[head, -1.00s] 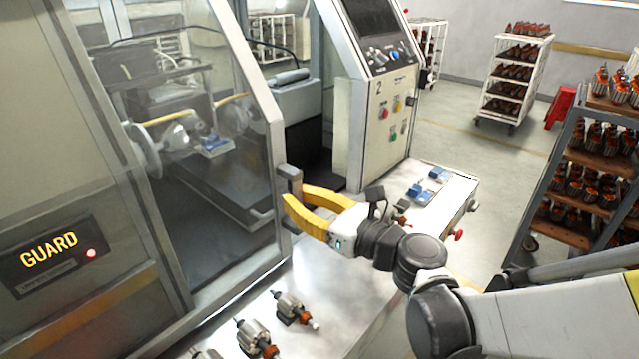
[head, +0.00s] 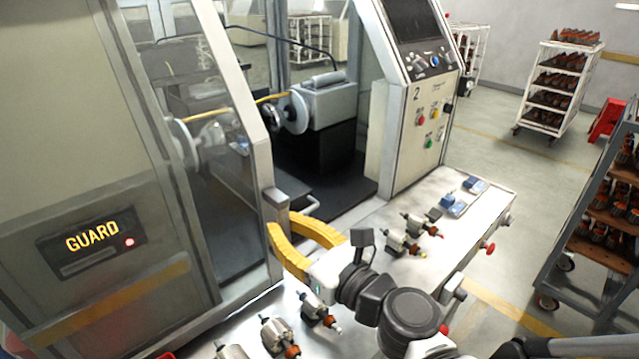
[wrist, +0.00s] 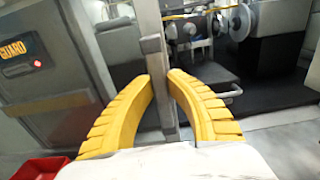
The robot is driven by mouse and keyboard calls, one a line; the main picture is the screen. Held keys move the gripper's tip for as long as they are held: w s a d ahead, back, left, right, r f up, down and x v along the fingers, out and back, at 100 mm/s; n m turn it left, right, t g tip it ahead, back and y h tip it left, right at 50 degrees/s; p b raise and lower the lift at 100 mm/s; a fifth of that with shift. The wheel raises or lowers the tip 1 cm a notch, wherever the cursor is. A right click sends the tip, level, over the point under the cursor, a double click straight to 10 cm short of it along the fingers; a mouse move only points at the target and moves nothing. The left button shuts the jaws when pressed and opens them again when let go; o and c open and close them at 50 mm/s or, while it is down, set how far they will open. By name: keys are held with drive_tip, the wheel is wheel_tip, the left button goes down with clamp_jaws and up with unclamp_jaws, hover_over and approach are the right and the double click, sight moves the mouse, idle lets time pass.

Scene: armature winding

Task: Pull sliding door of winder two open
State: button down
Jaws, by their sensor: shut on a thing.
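The sliding door (head: 262,120) of winder two is a framed clear panel at the left. It stands partly open, with a wide gap between its front edge and the control column marked 2 (head: 428,115). My gripper (head: 280,225) has yellow fingers and is shut on the door's upright grey handle bar. In the wrist view the handle (wrist: 158,85) stands between the two yellow fingers of my gripper (wrist: 160,82). The winder's inside, with its spindle discs (head: 292,112), shows through the opening. The fingers hide part of the handle.
Several armatures (head: 400,240) and blue fixtures (head: 465,190) lie on the bench (head: 355,222) below my arm. A lit GUARD sign (head: 92,235) is on the left panel. A cart of armatures (head: 600,200) stands at the right. A red bin (wrist: 38,168) shows at lower left in the wrist view.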

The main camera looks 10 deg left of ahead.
drive_tip(key=c, duration=1.3)
unclamp_jaws()
drive_tip(key=shift+c, duration=0.2)
drive_tip(key=v, duration=1.2)
